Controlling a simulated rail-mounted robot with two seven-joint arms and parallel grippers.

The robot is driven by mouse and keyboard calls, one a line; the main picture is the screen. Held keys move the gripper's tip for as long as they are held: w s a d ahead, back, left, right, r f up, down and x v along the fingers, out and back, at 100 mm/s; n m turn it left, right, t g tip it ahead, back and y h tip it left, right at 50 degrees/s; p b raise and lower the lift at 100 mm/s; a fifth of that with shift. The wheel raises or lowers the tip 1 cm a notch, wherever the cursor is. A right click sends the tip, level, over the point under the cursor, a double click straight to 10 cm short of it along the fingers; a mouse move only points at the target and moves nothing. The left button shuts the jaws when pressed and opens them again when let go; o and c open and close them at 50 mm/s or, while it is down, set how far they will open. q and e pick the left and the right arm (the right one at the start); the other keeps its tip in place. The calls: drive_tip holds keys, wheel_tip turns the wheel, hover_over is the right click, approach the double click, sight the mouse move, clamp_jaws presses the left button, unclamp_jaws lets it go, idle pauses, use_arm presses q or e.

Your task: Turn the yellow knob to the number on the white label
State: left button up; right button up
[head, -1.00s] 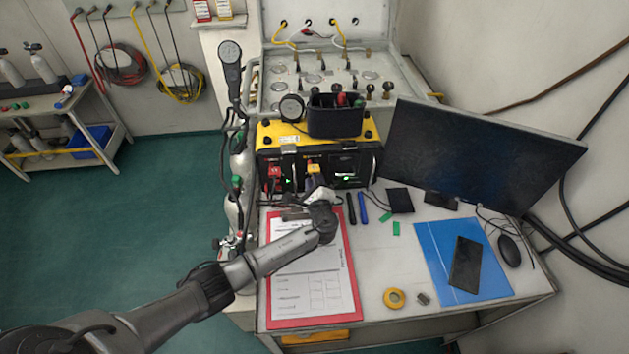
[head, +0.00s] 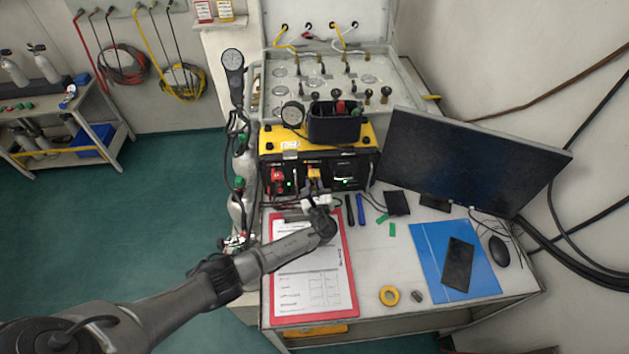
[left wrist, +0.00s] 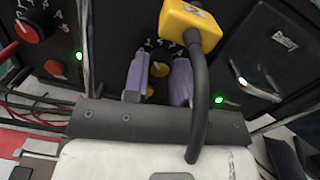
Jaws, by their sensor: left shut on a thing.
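The yellow knob (left wrist: 158,68) is on the black front panel in the left wrist view, with pale number marks around it. My left gripper (left wrist: 158,82) is shut on the yellow knob, one purple finger on each side. In the head view, my left gripper (head: 314,190) is at the front of the black and yellow box (head: 364,136), and I cannot make out the knob there. A small white label (head: 290,145) is on the box's yellow top; its writing is too small to read.
A yellow plug (left wrist: 190,20) with a black cable hangs close above and in front of the right finger. A red knob (left wrist: 29,27) is on the panel to the left. A clipboard (head: 348,283) lies below my arm, and a monitor (head: 470,165) stands right.

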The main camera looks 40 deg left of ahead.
use_arm(q)
drive_tip(key=m+p, duration=0.3)
drive_tip(key=m, duration=0.3)
drive_tip(key=shift+r+m+t, duration=0.1)
drive_tip(key=shift+m+t, duration=0.2)
drive_tip(key=shift+m, duration=0.1)
drive_tip(key=m+p, duration=0.2)
drive_tip(key=m, duration=0.2)
drive_tip(key=shift+h, duration=0.3)
drive_tip(key=shift+m+t, duration=0.3)
drive_tip(key=shift+m, duration=0.6)
drive_tip(key=shift+p, duration=0.3)
drive_tip(key=o, duration=0.6)
drive_tip(key=shift+s, duration=0.1)
drive_tip(key=shift+o, duration=0.2)
